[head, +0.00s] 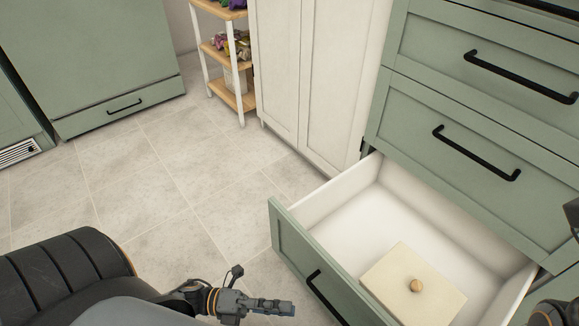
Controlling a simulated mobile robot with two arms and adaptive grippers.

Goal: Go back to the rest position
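My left gripper (271,307) is low in the head view, in front of the open drawer (290,240). Its fingers lie side by side, seen edge-on, and the gap between them cannot be made out. Nothing shows held in it. It appears apart from the drawer front, to the left of the black drawer handle (326,298). At the right edge only dark parts of my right arm show; its fingers are not visible. No towel is in view.
A pale wooden board or lid with a round knob (413,286) lies in the drawer. Closed green drawers (480,150) rise above it. A white cabinet (310,80) and a wooden shelf rack (238,100) stand behind. Tiled floor (150,190) is clear on the left.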

